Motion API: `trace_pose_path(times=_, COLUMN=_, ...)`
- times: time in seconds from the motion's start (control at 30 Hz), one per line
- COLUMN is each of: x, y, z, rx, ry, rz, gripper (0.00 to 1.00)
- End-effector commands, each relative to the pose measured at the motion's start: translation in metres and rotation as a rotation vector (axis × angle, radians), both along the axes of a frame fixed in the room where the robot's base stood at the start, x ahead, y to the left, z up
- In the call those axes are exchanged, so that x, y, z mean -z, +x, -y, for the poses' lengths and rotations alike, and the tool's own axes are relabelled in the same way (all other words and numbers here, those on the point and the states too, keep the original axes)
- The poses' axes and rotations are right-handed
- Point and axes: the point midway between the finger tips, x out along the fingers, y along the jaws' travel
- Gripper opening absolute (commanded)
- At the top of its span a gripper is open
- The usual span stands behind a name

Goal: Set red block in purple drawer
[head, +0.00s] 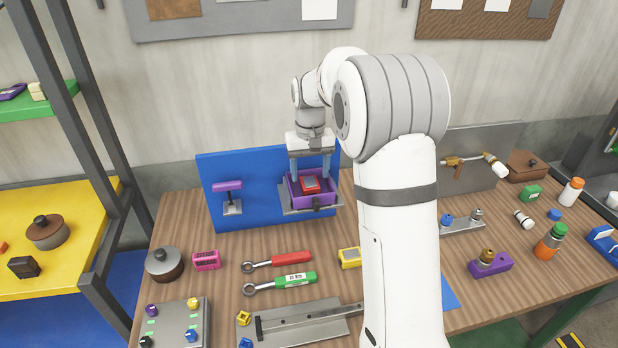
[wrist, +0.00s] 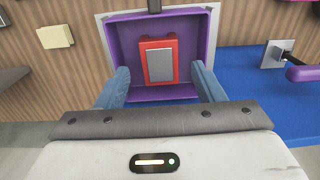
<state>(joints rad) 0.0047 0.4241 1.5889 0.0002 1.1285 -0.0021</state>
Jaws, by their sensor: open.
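The red block (head: 310,184) with a grey top lies inside the purple drawer (head: 294,194), which stands out in front of the blue panel (head: 240,163). The wrist view shows the red block (wrist: 146,43) on the floor of the purple drawer (wrist: 123,42), apart from its side walls. My gripper (head: 310,170) is above the drawer. In the wrist view its blue fingers (wrist: 160,88) are spread wide on either side, near the drawer's edge, with nothing between them gripped.
A purple handle (head: 228,186) on a grey bracket stands left of the drawer. A dark pot (head: 164,264), a pink block (head: 206,260), red (head: 290,258) and green (head: 296,280) tools and a yellow block (head: 350,258) lie in front. The wood between them is clear.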

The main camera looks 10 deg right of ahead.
Motion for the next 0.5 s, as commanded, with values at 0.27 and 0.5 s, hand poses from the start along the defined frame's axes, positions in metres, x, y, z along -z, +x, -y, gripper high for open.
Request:
trace_pose_path(times=0.27, x=-0.061, y=0.001, z=0.0, rx=-0.001, ry=0.0, rz=0.005, gripper=0.62)
trace_pose_path(times=0.5, x=-0.092, y=0.0, z=-0.001, rx=-0.001, ry=0.0, rz=0.002, gripper=0.62)
